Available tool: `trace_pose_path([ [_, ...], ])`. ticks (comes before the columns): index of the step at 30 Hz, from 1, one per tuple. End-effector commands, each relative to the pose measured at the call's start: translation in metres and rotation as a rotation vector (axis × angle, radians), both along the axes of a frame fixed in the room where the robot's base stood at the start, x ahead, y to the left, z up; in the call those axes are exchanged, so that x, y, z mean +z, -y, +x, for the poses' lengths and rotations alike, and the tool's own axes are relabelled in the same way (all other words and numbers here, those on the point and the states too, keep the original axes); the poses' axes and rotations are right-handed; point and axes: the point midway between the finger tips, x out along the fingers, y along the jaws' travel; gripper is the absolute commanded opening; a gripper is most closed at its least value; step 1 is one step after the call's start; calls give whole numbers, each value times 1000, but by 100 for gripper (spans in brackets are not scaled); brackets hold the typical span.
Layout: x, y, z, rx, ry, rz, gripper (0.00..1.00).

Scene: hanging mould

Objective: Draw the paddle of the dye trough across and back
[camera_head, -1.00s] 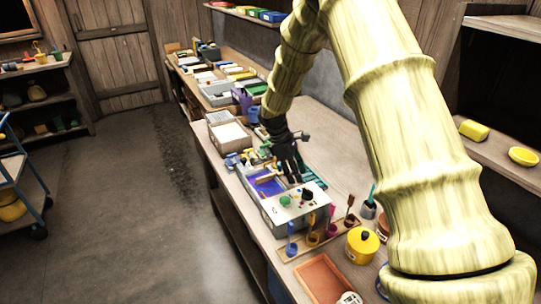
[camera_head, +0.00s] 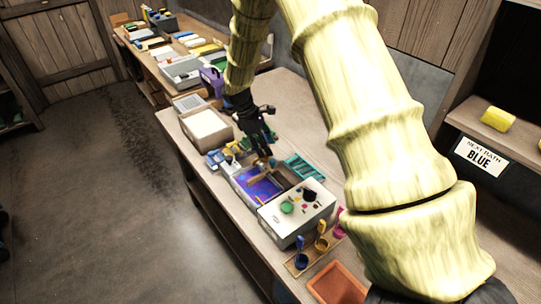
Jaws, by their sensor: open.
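The dye trough (camera_head: 240,190) stands on the bench, a pale box with blue-violet dye (camera_head: 262,187) inside. A small wooden piece that looks like the paddle (camera_head: 257,178) lies across the dye towards the trough's far end. My dark gripper (camera_head: 263,152) is open, pointing down over the far end of the trough, close above the paddle. I cannot tell whether a finger touches it. The gripper and arm partly hide the area behind the trough.
A pale box (camera_head: 206,128) stands behind. A sign (camera_head: 480,156) reads "NEXT BATH BLUE".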

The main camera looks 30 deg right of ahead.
Motion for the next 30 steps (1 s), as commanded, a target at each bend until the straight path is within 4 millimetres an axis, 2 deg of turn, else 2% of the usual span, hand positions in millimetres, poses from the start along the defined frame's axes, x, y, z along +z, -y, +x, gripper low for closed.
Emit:
trace_pose_path([
  [6, -35, 10, 1, 0, -12, -1, 45],
  [12, -58, 19, -4, -3, -12, -1, 45],
  [20, -71, 23, -8, -3, -12, -1, 45],
  [28, -73, 23, -7, -3, -11, -1, 45],
  [29, -72, 23, -7, -3, -11, -1, 43],
  [30, -72, 23, -7, -3, -11, -1, 36],
])
